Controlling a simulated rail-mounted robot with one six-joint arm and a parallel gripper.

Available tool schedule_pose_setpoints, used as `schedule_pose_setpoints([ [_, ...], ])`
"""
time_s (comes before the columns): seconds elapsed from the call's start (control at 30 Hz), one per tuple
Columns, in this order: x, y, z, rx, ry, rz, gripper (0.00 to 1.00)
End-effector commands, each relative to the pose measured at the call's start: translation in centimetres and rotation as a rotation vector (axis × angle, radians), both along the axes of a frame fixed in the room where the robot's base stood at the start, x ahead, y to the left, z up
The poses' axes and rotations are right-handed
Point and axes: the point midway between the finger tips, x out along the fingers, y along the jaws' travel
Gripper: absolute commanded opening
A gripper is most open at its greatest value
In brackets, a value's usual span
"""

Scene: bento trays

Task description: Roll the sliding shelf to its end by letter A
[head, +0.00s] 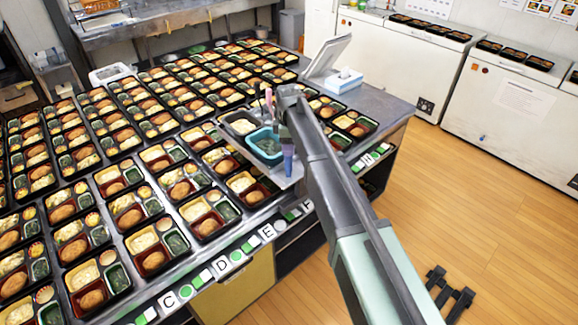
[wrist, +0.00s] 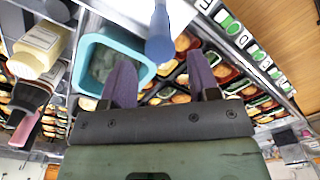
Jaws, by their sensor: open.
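The sliding shelf (head: 287,181) is a small grey platform above the bento table. It carries a teal tub (head: 266,146), with a dark container beside it. In the head view it stands near the table's right end, around letters F and H. A blue upright handle (head: 288,163) shows at its front; it also shows in the wrist view (wrist: 158,38). My gripper (wrist: 160,68) is open with two purple fingers, and the handle's end appears between them, apart from both. In the head view my arm hides most of the gripper. Letter A is not in view.
Rows of filled bento trays (head: 120,145) cover the table. Letter tags C (head: 168,300), D (head: 220,265) and E (head: 250,244) run along its front edge. A tablet stand (head: 327,55) and a tissue box (head: 344,80) stand behind my arm.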

Motion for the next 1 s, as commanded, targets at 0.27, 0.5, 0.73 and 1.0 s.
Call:
schedule_pose_setpoints([
  [0.27, 0.0, 0.0, -6.9, 0.0, 0.0, -0.001, 0.55],
  [0.5, 0.0, 0.0, -6.9, 0.0, 0.0, -0.002, 0.55],
  [0.73, 0.0, 0.0, -6.9, 0.0, 0.0, -0.002, 0.34],
  [1.0, 0.0, 0.0, -6.9, 0.0, 0.0, -0.002, 0.0],
])
